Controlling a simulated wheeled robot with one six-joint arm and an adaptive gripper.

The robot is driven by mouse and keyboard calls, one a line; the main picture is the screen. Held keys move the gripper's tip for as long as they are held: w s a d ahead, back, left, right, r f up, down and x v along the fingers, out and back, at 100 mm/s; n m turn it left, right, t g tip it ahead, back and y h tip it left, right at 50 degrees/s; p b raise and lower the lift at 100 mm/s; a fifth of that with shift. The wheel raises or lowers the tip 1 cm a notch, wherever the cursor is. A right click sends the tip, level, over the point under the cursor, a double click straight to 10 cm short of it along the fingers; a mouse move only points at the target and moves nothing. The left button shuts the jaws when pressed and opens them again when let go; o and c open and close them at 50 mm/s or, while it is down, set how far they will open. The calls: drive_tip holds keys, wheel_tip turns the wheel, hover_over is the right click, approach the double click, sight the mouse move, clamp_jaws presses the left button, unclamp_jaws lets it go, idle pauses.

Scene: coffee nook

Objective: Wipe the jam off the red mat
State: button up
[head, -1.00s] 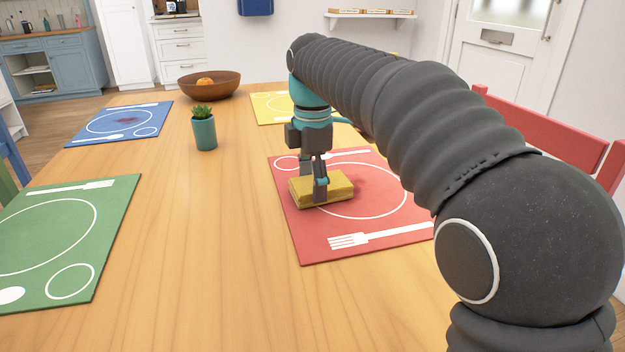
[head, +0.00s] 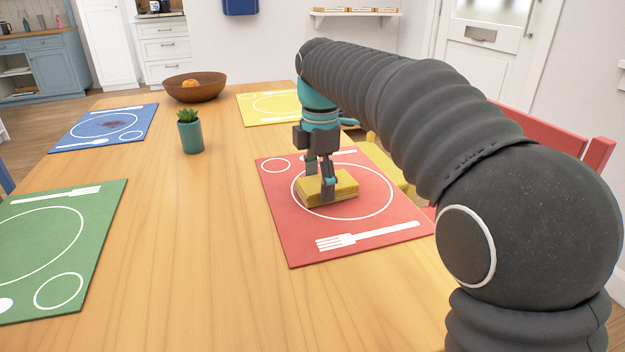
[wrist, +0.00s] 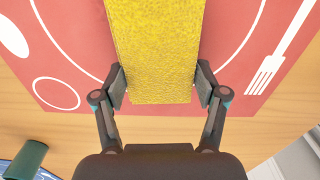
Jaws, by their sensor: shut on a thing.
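The red mat (head: 300,225) lies on the table, printed with a white plate ring, a small ring and a fork. My gripper (head: 327,192) is shut on a yellow sponge (head: 345,187), which sits flat on the mat inside the plate ring. In the wrist view the sponge (wrist: 155,45) is between the two fingers of my gripper (wrist: 161,88), above the red mat (wrist: 75,70). I see no clear jam on the red mat now; the area under the sponge and behind my gripper is hidden.
A blue mat (head: 85,133) with a dark reddish stain (head: 112,124) lies at the far left. A green mat (head: 85,225) is near left, a yellow mat (head: 255,105) at the back. A potted plant (head: 190,135) and a bowl (head: 205,92) stand on the table. A red chair (head: 545,125) is at right.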

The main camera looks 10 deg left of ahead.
sight(297, 180)
drive_tip(key=shift+w+d+f+p, duration=0.15)
drive_tip(key=shift+w+d, duration=0.2)
drive_tip(key=shift+d, duration=0.2)
drive_tip(key=shift+w+d+r+p, duration=0.15)
drive_tip(key=shift+w+d, duration=0.15)
drive_tip(key=shift+d, duration=0.25)
drive_tip(key=shift+w+d+f+p, duration=0.15)
drive_tip(key=shift+w+d, duration=0.2)
drive_tip(key=shift+d, duration=0.2)
drive_tip(key=shift+w+d, duration=0.5)
drive_tip(key=shift+d, duration=0.3)
drive_tip(key=shift+w+d, duration=0.45)
drive_tip(key=shift+d, duration=0.3)
drive_tip(key=shift+s+a, duration=0.55)
drive_tip(key=shift+a, duration=0.35)
drive_tip(key=shift+s+a, duration=0.55)
drive_tip(key=shift+a, duration=0.3)
